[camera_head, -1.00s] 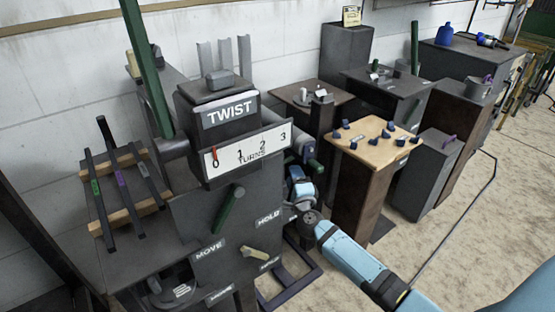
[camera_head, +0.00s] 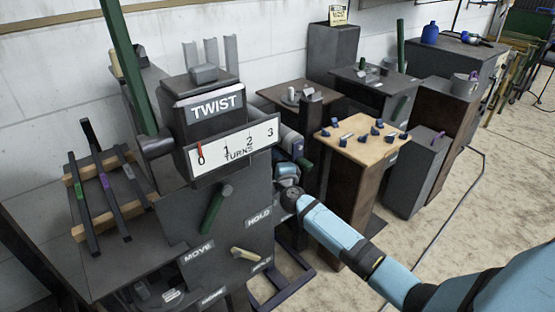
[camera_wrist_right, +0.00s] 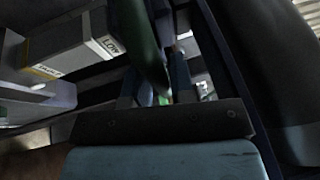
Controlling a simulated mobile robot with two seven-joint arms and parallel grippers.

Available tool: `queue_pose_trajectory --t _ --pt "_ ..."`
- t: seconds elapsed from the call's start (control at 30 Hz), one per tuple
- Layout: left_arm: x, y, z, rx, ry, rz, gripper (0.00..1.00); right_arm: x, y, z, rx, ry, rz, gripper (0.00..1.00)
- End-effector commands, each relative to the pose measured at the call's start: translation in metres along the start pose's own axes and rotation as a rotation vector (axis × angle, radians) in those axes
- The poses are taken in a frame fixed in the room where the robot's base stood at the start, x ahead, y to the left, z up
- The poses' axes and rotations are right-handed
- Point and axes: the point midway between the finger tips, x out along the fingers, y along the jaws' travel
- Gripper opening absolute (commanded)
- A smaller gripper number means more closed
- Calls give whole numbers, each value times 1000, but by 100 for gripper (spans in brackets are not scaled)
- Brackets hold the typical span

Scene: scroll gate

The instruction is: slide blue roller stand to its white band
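A dark blue floor frame (camera_head: 290,288), which looks like the base of the blue roller stand, shows low behind the grey console in the head view. Most of the stand is hidden by the console and my right arm. My right gripper (camera_head: 288,172) is beside the console's right side, its fingers not clear there. In the right wrist view its two fingers (camera_wrist_right: 157,85) stand apart, with a green bar (camera_wrist_right: 143,40) close in front of them. A dark blue rail (camera_wrist_right: 228,60) runs along their right. I cannot make out a white band. My left gripper is out of view.
The grey TWIST console (camera_head: 215,110) stands close left of my right arm. A wooden-topped stand (camera_head: 365,140) with blue pegs is just beyond the arm. A grey box with a purple handle (camera_head: 415,175) stands farther right. The floor at right (camera_head: 465,215) is mostly clear.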

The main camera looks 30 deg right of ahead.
Motion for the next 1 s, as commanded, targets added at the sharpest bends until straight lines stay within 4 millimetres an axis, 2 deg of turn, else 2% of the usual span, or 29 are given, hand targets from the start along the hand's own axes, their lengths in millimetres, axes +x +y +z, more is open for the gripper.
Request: queue_pose_trajectory --t 0.03,0.1,0.27,0.37,0.43,0.57,0.67,1.0 --pt "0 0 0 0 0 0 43 0 0 0 0 0 0 11" --pt "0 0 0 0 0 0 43 0 0 0 0 0 0 0" --pt "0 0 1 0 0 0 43 0 2 0 0 0 0 0" --pt "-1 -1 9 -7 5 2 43 -3 16 -1 0 1 1 0" --pt "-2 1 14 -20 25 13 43 -6 34 -3 -1 2 3 0" --pt "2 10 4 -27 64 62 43 -12 63 -4 -2 1 5 0" --pt "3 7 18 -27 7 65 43 -14 75 -6 -2 1 4 0" --pt "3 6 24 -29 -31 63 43 -14 77 -6 -1 0 2 0"
